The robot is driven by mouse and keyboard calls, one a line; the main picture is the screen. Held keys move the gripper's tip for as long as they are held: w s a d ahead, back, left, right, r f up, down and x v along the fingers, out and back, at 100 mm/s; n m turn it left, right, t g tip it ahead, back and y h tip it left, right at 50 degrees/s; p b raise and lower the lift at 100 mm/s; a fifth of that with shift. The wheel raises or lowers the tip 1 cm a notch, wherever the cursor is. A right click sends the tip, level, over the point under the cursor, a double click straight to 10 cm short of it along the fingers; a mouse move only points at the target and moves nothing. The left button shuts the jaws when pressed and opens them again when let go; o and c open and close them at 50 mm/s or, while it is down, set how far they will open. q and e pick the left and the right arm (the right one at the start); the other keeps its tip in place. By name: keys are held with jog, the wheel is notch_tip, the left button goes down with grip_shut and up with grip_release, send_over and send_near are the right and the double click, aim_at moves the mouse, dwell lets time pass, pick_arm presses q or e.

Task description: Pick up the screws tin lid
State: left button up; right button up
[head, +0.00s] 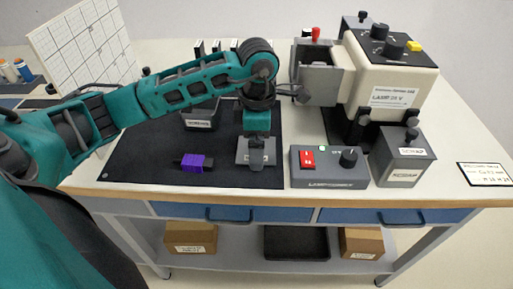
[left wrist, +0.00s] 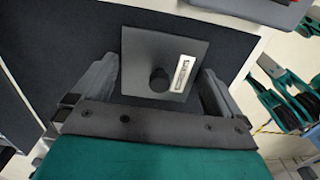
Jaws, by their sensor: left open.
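A dark grey square lid with a round black knob and a white label (left wrist: 140,45) lies below my left gripper in the left wrist view. The label is too small to read there. In the head view a grey labelled tin top (head: 242,154) shows under the same gripper, partly hidden by it. My left gripper (head: 258,163) points down over it. Its fingers are open in the left wrist view (left wrist: 157,84), one on each side of the knob, with nothing clearly held. Whether they touch the lid I cannot tell. My right gripper is not in view.
The tin stands on a black mat (head: 130,165). A purple clamp-like object (head: 194,163) and another dark labelled box (head: 200,122) are left of it. A control box with red switch (head: 328,170), a scrap box (head: 405,165) and a lamp machine (head: 385,80) stand to the right.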

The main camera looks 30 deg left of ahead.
pick_arm(q)
jog(key=c, duration=0.7)
jog(key=shift+r, duration=0.15)
